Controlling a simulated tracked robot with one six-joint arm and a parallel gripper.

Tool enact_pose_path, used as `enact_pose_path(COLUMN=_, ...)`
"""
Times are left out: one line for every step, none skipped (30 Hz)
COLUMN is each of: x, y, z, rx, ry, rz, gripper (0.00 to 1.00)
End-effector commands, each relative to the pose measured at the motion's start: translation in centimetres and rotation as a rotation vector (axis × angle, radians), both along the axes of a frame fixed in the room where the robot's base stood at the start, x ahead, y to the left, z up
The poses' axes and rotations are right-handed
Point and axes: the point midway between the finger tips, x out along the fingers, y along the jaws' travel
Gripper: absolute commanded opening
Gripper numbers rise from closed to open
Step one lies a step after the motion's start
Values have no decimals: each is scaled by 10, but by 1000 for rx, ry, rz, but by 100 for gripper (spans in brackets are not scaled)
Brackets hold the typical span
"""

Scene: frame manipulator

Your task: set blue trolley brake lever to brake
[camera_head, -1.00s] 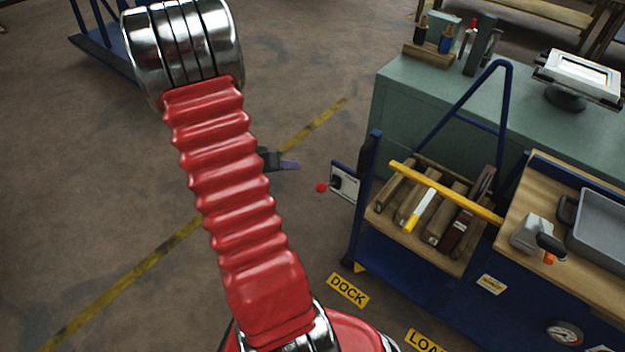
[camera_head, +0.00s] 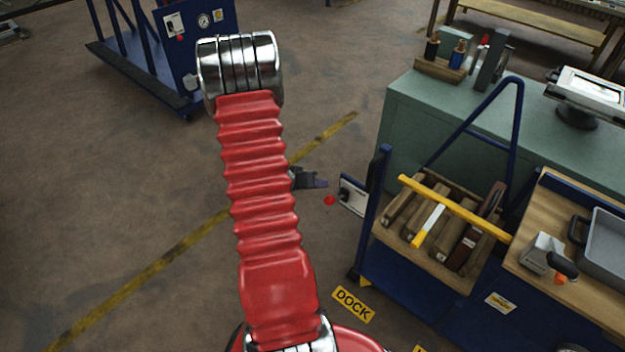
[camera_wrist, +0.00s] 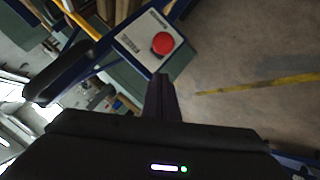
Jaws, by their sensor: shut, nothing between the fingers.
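A blue trolley (camera_head: 375,222) stands at right with a white plate (camera_head: 353,197) on its end post. A round red knob (camera_head: 330,200) sits by the plate's left edge. In the wrist view the red knob (camera_wrist: 162,43) lies over the white plate (camera_wrist: 138,42), just ahead of my fingers. The lever's shaft is hidden behind the knob. My gripper (camera_head: 320,184) is shut and empty, its tips a little above and left of the knob in the head view. In the wrist view my gripper (camera_wrist: 161,82) points at the knob, with a small visible gap.
The trolley carries a wooden crate (camera_head: 425,249) of blocks with a yellow bar (camera_head: 455,209) across it. A green bench (camera_head: 415,110) stands behind. A second blue trolley (camera_head: 205,60) with its own plate and red knob stands upper left. The floor between is clear.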

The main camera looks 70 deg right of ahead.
Motion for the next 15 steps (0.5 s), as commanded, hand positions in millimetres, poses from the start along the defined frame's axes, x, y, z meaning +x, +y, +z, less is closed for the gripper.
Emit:
enact_pose_path(x=-3, y=4, z=-5, rx=3, ry=3, rz=2, gripper=0)
enact_pose_path(x=-4, y=6, z=-7, rx=1, ry=2, rz=2, gripper=0)
enact_pose_path(x=-6, y=9, z=-10, rx=1, ry=2, rz=1, gripper=0)
enact_pose_path(x=-7, y=10, z=-12, rx=1, ry=2, rz=1, gripper=0)
enact_pose_path(x=-8, y=12, z=-14, rx=1, ry=3, rz=1, gripper=0)
enact_pose_path(x=-9, y=13, z=-16, rx=1, ry=2, rz=1, gripper=0)
enact_pose_path(x=-9, y=14, z=-17, rx=0, ry=1, rz=0, gripper=0)
enact_pose_path(x=-10, y=14, z=-17, rx=0, ry=1, rz=-1, gripper=0)
enact_pose_path(x=-10, y=15, z=-18, rx=-1, ry=0, rz=1, gripper=0)
enact_pose_path(x=-10, y=15, z=-18, rx=-1, ry=0, rz=1, gripper=0)
enact_pose_path(x=-10, y=15, z=-18, rx=-1, ry=0, rz=1, gripper=0)
enact_pose_path(x=-10, y=15, z=-18, rx=-1, ry=-1, rz=0, gripper=0)
enact_pose_path(x=-10, y=15, z=-18, rx=-1, ry=-1, rz=0, gripper=0)
enact_pose_path(x=-10, y=15, z=-18, rx=-1, ry=-1, rz=0, gripper=0)
enact_pose_path(x=-10, y=15, z=-18, rx=-1, ry=-1, rz=0, gripper=0)
